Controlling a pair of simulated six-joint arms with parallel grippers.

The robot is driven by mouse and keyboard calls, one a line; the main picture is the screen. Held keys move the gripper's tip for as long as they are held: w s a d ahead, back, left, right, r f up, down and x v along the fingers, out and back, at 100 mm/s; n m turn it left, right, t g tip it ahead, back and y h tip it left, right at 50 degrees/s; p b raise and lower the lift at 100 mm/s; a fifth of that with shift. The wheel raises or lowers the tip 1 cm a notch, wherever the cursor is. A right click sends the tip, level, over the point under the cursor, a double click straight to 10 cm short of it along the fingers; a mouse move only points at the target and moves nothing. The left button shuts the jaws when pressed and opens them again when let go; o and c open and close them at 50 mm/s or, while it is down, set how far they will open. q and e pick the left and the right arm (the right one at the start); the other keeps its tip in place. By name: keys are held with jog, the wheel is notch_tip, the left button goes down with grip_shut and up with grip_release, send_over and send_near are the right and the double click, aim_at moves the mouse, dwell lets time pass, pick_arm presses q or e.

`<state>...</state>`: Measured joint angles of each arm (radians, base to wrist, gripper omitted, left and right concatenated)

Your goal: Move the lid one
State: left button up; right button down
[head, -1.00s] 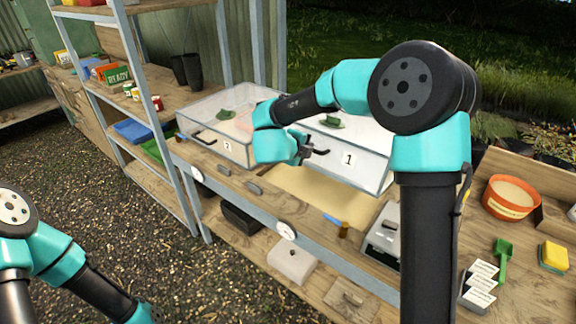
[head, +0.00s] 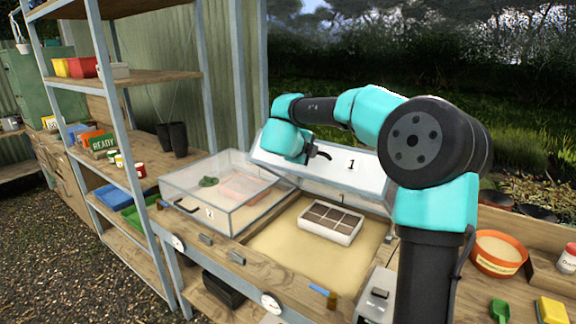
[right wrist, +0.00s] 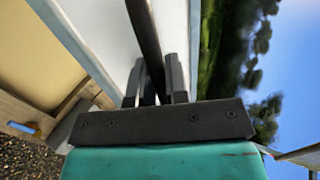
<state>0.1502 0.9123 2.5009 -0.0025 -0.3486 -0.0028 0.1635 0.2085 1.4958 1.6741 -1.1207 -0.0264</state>
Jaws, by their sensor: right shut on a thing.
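Lid one (head: 352,176) is a pale, clear-sided cover with a grey frame and a "1" on its front. It is raised and tilted over the right-hand bed. My right gripper (head: 316,156) is shut on its dark handle at the front. In the right wrist view, the handle bar (right wrist: 146,38) runs between the fingers (right wrist: 155,88), with the lid's pale face (right wrist: 105,30) beside it. Under the lid, a white tray with brown cells (head: 330,238) stands on the sandy bed (head: 275,250). My left gripper is out of view.
A closed clear cover marked 2 (head: 215,213) stands directly left, with a green item inside. A metal shelf rack (head: 118,120) rises further left. A grey box (head: 375,295) sits at the bench front right, near my right arm. An orange pot (head: 498,262) stands at the right.

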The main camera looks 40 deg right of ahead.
jog(key=shift+w+d+r, duration=0.1)
jog(key=shift+d+r, duration=0.3)
jog(key=c, duration=1.1)
grip_release()
jog(key=shift+c, duration=0.2)
jog(key=v, duration=1.7)
jog(key=shift+a, duration=0.2)
